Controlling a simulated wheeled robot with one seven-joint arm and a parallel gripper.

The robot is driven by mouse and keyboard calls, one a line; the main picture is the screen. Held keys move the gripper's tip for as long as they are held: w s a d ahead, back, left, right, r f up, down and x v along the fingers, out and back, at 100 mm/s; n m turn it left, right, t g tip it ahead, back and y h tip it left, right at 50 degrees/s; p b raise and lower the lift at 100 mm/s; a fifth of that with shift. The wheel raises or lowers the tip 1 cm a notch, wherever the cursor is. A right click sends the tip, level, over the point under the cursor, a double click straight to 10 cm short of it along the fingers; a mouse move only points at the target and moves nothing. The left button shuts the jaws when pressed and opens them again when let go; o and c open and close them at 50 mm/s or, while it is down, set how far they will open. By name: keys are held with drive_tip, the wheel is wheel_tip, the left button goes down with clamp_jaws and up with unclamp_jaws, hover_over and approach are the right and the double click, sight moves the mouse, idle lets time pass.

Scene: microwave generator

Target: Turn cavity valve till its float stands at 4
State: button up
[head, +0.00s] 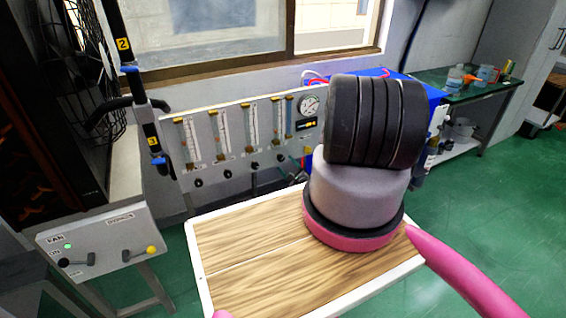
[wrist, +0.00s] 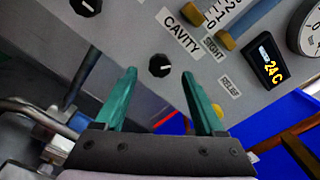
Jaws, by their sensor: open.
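The cavity valve is a round black knob (wrist: 160,65) with a white pointer mark, on the grey panel below the CAVITY label (wrist: 182,36) in the wrist view. My gripper (wrist: 159,73) is open, with its two green fingers on either side of the knob's outline. A gap shows on both sides, and I cannot tell how far the tips are from the panel. The lower scale marks and brass-coloured foot (wrist: 190,14) of a tube show above the label, but no float can be read. In the head view my arm hides the gripper.
The flow panel (head: 205,153) carries several tubes, a round gauge (head: 309,105) and a 24 C display (wrist: 268,62). Another knob (wrist: 86,6) lies up and left in the wrist view. A fan control box (head: 100,241) stands at left. A blue cabinet (wrist: 268,125) is at right.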

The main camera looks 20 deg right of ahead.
drive_tip(key=s, duration=0.6)
drive_tip(key=shift+s, duration=0.25)
drive_tip(key=shift+d, duration=0.15)
